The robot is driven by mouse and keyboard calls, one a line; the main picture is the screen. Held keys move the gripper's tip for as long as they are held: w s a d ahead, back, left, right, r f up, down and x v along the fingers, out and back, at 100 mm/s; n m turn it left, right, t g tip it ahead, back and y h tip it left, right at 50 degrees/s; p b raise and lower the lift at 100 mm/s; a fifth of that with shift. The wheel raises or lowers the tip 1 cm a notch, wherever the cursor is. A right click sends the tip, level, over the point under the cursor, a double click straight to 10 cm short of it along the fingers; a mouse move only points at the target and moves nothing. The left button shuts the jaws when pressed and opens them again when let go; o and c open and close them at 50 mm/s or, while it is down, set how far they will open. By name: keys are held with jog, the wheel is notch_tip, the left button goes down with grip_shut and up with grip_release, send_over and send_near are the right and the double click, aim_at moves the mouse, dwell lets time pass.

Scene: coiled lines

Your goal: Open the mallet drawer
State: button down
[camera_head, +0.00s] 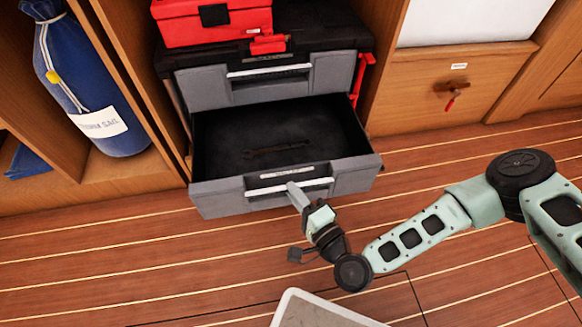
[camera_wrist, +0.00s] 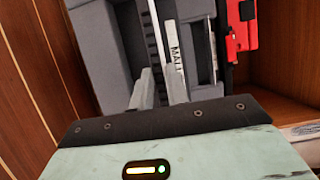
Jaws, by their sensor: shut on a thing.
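The grey mallet drawer (camera_head: 350,177) is the lower drawer of the tool chest and stands pulled well out, showing its black inside. A label starting "MALL" (camera_wrist: 175,55) shows on its front in the wrist view. My gripper (camera_head: 294,187) is shut on the pale bar handle (camera_head: 318,183) at the middle of the drawer front. In the wrist view its two fingers (camera_wrist: 161,75) reach to the drawer front; the exact grip on the bar is hard to see there. A dark tool (camera_head: 277,149) lies in the drawer.
A closed grey drawer (camera_head: 210,86) is above, with a red toolbox (camera_head: 185,27) on top. A blue sail bag (camera_head: 100,70) stands left. A wooden locker with a red key (camera_head: 450,104) is right. Plank floor (camera_head: 130,260) lies clear in front, with a pale-edged panel (camera_head: 285,308) near the bottom.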

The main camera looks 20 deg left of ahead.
jog(key=shift+s+d+p, duration=0.25)
jog(key=shift+s+d, duration=0.25)
jog(key=shift+s, duration=0.25)
jog(key=shift+s+d+p, duration=0.2)
jog(key=shift+s+d, duration=0.3)
jog(key=shift+s, duration=0.2)
jog(key=c, duration=1.4)
grip_release()
jog(key=shift+o, duration=0.2)
